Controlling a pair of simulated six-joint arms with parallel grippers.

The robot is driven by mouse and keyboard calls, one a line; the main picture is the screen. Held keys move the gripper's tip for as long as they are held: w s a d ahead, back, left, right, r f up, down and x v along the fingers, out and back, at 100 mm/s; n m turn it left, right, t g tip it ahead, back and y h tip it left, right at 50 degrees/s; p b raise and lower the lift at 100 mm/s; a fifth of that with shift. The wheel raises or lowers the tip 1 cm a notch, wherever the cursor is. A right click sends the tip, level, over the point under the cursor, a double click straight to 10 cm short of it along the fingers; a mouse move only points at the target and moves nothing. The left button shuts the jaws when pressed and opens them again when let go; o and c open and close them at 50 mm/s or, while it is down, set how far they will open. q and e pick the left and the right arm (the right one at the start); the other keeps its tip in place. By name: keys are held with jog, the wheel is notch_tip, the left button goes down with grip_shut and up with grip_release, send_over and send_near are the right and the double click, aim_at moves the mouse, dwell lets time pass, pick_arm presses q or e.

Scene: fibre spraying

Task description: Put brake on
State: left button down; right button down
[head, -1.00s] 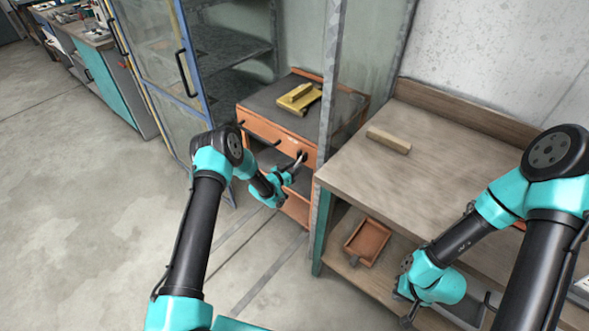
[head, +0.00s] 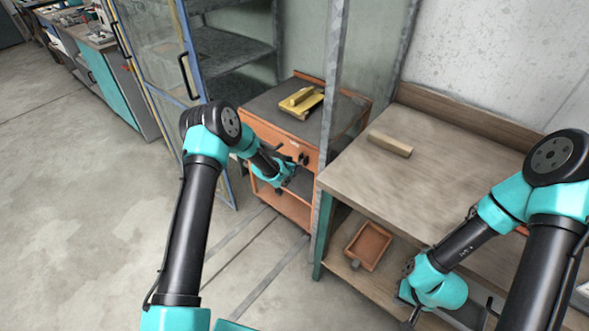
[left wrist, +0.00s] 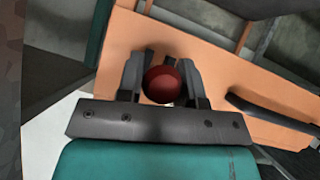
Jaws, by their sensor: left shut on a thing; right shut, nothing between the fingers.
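The orange cart (head: 270,134) with a dark top stands between the glass-door cabinet and the wooden bench. A dark red round knob (left wrist: 161,84) shows at the cart's orange front in the left wrist view. My left gripper (left wrist: 162,70) is shut on this knob, with a dark finger on each side of it. In the head view my left wrist hides the knob. What the knob is fixed to is hidden, and I cannot tell the brake's position. My right gripper (head: 410,320) is shut and empty, low in front of the bench's lower shelf.
A yellow tool (head: 301,101) lies on the cart. The wooden bench (head: 440,165) on the right carries a wooden block (head: 390,144); a small orange tray (head: 368,246) sits on its lower shelf. A grey post (head: 331,110) stands close beside the cart. Floor at left is clear.

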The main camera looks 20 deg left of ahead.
dwell(0.3)
pick_arm(q)
jog(key=c, duration=0.9)
grip_release()
jog(key=shift+o, duration=0.2)
jog(key=shift+s+a+r, duration=0.1)
jog(key=v, duration=1.7)
